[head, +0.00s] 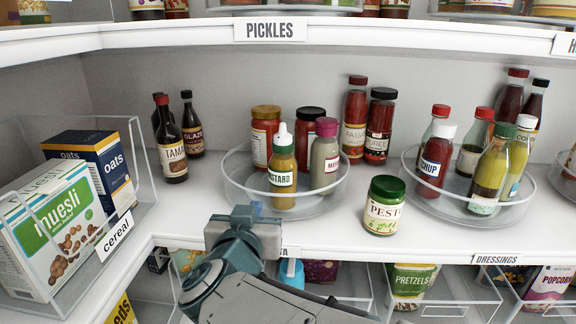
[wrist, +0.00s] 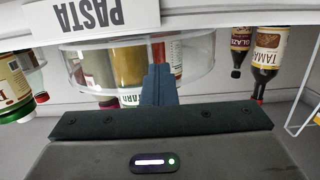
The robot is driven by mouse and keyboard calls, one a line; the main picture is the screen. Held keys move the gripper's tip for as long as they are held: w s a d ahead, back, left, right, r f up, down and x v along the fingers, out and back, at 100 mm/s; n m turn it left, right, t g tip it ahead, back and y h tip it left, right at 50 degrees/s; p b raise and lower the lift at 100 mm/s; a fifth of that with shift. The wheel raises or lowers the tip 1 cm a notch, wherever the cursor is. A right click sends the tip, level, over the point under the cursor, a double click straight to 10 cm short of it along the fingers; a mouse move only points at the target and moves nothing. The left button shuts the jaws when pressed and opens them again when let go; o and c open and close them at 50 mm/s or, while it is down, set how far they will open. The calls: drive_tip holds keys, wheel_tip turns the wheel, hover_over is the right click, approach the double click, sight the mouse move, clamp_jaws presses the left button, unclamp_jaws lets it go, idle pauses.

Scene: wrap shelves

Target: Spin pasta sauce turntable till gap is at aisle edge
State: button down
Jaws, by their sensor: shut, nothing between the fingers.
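The clear round turntable (head: 240,192) stands on the middle shelf behind a label ending in "TA"; the wrist view shows the label as PASTA (wrist: 95,14), upside down. It holds a mustard bottle (head: 283,170) and a mayo bottle (head: 324,160) at the front, and two red jars (head: 265,135) (head: 311,130) behind. Its front-left part is bare. My gripper (head: 245,215) is shut and empty, just in front of the turntable's front-left rim. In the wrist view my fingers (wrist: 158,85) overlap the turntable wall (wrist: 200,50); I cannot tell whether they touch it.
A pesto jar (head: 384,205) stands on the shelf right of the turntable, near the edge. Passata (head: 355,120) and puree (head: 380,125) stand at back right. A dressings turntable (head: 425,200) is farther right, dark sauce bottles (head: 171,145) and a cereal bin (head: 135,205) left.

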sight(298, 204)
drive_tip(key=shift+d+r, duration=0.1)
drive_tip(key=shift+d, duration=0.2)
drive_tip(key=shift+s+d+p, duration=0.2)
drive_tip(key=shift+d, duration=0.35)
drive_tip(key=shift+s+d+p, duration=0.15)
drive_tip(key=shift+s+d, duration=0.05)
drive_tip(key=shift+d, duration=0.4)
drive_tip(key=shift+w+d, duration=0.1)
drive_tip(key=shift+d, duration=1)
drive_tip(key=shift+w+d, duration=0.1)
drive_tip(key=shift+d, duration=1.1)
